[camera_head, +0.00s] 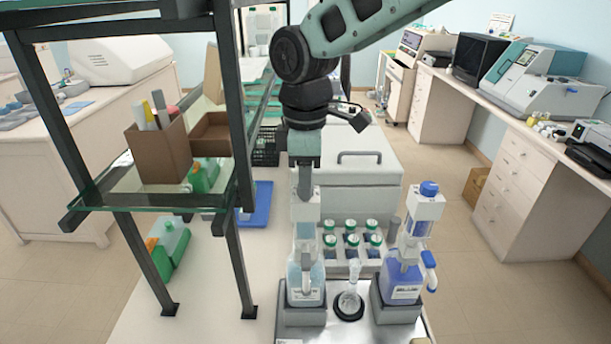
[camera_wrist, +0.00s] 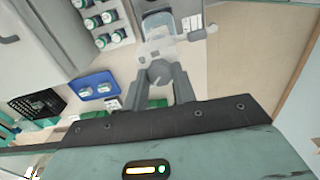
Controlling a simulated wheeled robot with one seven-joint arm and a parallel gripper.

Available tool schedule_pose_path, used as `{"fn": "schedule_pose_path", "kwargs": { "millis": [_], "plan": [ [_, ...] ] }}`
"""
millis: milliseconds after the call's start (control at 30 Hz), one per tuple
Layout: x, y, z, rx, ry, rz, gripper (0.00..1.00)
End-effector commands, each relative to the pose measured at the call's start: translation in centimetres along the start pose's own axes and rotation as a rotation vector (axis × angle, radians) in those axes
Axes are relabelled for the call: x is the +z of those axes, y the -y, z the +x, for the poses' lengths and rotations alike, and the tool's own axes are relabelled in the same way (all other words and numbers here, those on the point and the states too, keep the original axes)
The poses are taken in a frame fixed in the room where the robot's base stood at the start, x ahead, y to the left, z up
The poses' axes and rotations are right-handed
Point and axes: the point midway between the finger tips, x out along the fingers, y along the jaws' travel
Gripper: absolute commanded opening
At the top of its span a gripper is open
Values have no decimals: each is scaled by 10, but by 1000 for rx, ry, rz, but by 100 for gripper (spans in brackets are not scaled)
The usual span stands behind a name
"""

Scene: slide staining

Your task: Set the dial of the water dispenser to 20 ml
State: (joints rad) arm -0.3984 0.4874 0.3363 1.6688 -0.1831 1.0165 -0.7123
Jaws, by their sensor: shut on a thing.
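The water dispenser (camera_head: 306,284) is a clear bottle of pale liquid in a grey holder at the front of the bench in the head view. My gripper (camera_head: 305,192) reaches straight down onto its top and hides much of the upper part. In the wrist view, the dispenser's pale head (camera_wrist: 158,38) shows beyond the fingers. My gripper (camera_wrist: 159,78) is shut on the grey round dial (camera_wrist: 160,73), with one finger on each side. The dial's scale and setting are too small to read.
A second dispenser (camera_head: 403,277) with purple-blue liquid and a blue cap stands to the right. A small glass vessel (camera_head: 349,302) sits between them on a black round base. Several green-capped bottles (camera_head: 351,240) stand behind. A dark-framed glass shelf (camera_head: 150,192) rises at left.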

Motion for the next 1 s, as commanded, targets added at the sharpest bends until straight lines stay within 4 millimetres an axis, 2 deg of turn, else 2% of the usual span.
{"fn": "schedule_pose_path", "kwargs": {
  "millis": [567, 600, 667, 1000],
  "plan": [
    [0, 0, 0, 0, -1, -31, 4],
    [0, 0, 0, 0, -1, -30, 35],
    [0, 0, 0, 0, -1, -30, 49],
    [0, 0, -3, 1, -1, -29, 49]
  ]
}}
